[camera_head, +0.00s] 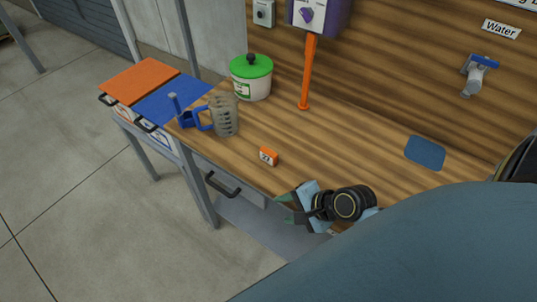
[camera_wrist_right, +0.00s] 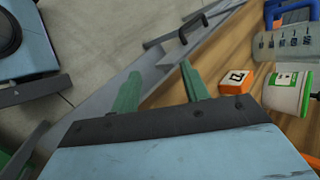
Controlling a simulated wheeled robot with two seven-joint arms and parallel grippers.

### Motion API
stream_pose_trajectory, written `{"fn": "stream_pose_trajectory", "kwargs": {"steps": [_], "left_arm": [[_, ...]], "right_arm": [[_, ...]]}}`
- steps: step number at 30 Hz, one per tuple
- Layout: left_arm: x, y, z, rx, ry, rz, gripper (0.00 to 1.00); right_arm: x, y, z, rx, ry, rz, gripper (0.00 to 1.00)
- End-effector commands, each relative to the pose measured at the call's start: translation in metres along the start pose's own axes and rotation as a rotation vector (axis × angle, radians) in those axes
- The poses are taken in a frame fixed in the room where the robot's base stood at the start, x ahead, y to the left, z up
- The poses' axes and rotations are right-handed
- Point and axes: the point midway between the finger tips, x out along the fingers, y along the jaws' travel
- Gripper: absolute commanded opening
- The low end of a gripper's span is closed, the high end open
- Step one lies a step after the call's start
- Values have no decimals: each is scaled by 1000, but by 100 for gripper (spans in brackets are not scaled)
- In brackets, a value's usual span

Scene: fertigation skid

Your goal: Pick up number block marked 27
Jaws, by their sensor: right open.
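The number block (camera_head: 269,156) is a small orange block with a white face bearing dark digits. It sits on the wooden bench top near its front edge, and its digits are too small to read surely in the head view. The block also shows in the right wrist view (camera_wrist_right: 235,82), just right of the fingers. My right gripper (camera_head: 284,207) is open and empty, with green fingertips (camera_wrist_right: 161,74). It is near the bench's front edge, to the right of and nearer than the block, not touching it.
A clear measuring jug (camera_head: 224,116) with a blue handle and a green-lidded tub (camera_head: 251,78) stand behind the block. An orange post (camera_head: 308,75) rises behind. A blue mat (camera_head: 425,152) lies to the right. A drawer handle (camera_head: 222,185) juts from the bench front.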

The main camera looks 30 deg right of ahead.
Motion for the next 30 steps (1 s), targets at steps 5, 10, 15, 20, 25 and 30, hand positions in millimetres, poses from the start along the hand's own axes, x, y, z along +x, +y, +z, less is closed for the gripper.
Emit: {"fn": "stream_pose_trajectory", "kwargs": {"steps": [5,10,15,20,25,30], "left_arm": [[-2,0,0,0,-1,0,34],[-3,0,0,0,-1,0,34],[-3,0,0,0,-1,0,34],[-2,0,0,0,-1,0,34],[1,0,1,0,-1,0,34],[4,0,1,0,-1,0,34]], "right_arm": [[-16,-39,-29,580,-74,-193,45],[-34,-65,-53,1004,-176,-327,45],[-44,-79,-68,1222,-247,-394,45],[-30,-90,-71,1265,-266,-407,45],[1,-104,-72,1262,-265,-406,45],[22,-113,-73,1260,-263,-404,45]]}}
